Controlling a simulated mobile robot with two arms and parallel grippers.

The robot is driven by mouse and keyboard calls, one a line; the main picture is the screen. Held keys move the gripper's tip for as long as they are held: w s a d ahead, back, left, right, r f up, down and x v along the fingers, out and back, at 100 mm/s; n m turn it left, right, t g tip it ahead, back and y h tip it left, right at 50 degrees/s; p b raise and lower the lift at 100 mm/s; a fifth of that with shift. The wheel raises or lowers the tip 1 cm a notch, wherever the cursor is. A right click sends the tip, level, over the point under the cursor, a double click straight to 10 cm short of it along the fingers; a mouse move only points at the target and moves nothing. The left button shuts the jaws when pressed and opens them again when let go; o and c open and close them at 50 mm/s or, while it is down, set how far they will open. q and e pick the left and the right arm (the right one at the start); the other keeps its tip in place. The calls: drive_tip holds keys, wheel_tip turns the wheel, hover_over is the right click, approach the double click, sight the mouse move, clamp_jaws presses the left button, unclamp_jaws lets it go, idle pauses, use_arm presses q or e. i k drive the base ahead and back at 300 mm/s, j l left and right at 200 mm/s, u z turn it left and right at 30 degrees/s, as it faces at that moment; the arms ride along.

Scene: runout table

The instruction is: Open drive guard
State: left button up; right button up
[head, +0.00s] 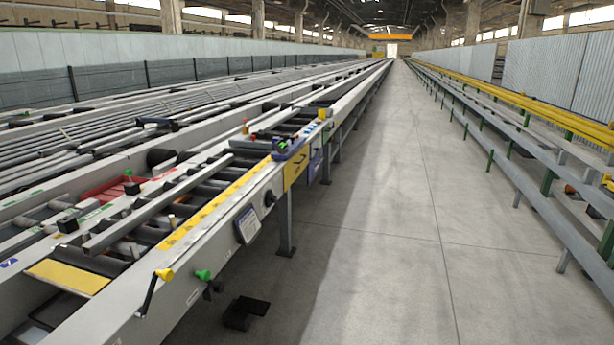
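The runout table (215,205) runs from the lower left into the distance. No part is clearly marked as the drive guard. A yellow panel (295,169) with a dark marking is on the table's side face, and a purple-blue panel (315,165) is beside it. A red piece (108,190) lies among the rollers at left. I cannot tell which of these, if any, is the guard, or whether it is open. Neither of my grippers shows in the head view.
A yellow knob on a dark lever (163,275) and a green knob (203,275) stick out from the near side. A black object (245,312) lies on the floor below. The grey aisle (390,220) is clear; rails with yellow pipes (520,100) line its right.

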sight(295, 166)
drive_tip(key=i+l+z, duration=0.25)
drive_tip(key=i, duration=0.7)
drive_tip(key=i+l+z, duration=0.2)
drive_tip(key=i, duration=0.75)
drive_tip(key=i+u, duration=0.25)
drive_tip(key=i, duration=0.8)
drive_tip(key=i+l+u, duration=0.25)
drive_tip(key=i, duration=0.8)
drive_tip(key=j, duration=0.1)
